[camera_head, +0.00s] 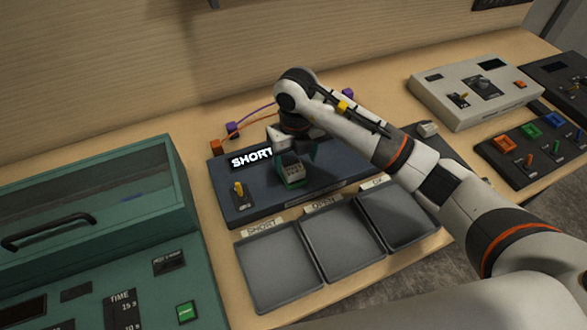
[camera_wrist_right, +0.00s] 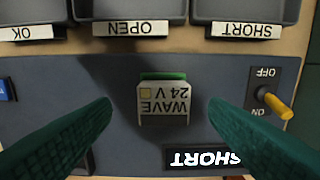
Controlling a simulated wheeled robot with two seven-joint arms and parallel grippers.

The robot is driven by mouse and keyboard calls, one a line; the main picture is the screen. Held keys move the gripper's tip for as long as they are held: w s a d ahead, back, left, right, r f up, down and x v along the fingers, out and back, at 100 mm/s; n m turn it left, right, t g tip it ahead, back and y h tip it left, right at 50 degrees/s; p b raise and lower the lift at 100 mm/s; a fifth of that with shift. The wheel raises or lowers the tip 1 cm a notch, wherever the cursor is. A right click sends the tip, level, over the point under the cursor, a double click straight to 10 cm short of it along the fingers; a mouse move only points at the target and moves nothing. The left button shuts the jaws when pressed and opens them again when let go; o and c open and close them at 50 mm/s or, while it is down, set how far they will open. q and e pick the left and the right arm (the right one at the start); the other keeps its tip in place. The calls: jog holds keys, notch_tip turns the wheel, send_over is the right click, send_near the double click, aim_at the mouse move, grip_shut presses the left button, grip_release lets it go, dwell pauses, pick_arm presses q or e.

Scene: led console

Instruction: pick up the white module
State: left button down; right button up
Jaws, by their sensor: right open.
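The console's display (camera_wrist_right: 202,158) reads "SHORT". My left gripper is not in view.
Three empty grey trays, SHORT (camera_head: 277,268), OPEN (camera_head: 342,241) and OK (camera_head: 425,225), line the console's front. A yellow toggle switch (camera_wrist_right: 279,103) stands on the console. A small white block (camera_head: 428,128) lies at the console's right end. A green cabinet (camera_head: 90,205) stands left.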

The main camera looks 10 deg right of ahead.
aim_at(295, 169)
jog(key=f, duration=0.1)
jog(key=f+p, duration=0.1)
jog(key=f, duration=0.1)
jog(key=shift+s+a+f, duration=0.2)
jog(key=shift+s+f, duration=0.05)
jog(key=shift+w+f, duration=0.1)
jog(key=shift+f, duration=0.2)
